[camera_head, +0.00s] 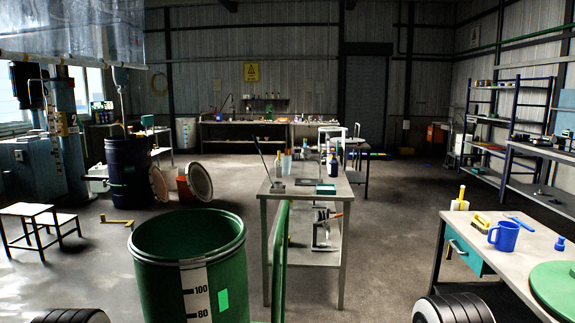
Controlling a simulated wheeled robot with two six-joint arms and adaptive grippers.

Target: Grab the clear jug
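I cannot make out a clear jug for certain in the head view. The only jug I see plainly is an opaque blue one (506,236) with a handle, upright on the workbench at the right. Some small vessels and bottles stand at the far end of the middle table (303,189), too small to tell if one is a clear jug. Neither of my grippers is in view.
A large open green drum (162,285) stands in front, left of a green rail (280,255) and the middle table. The right workbench (487,252) holds brushes and a green lid (556,289). A stool (25,212) is at left. Floor is free between middle table and right workbench.

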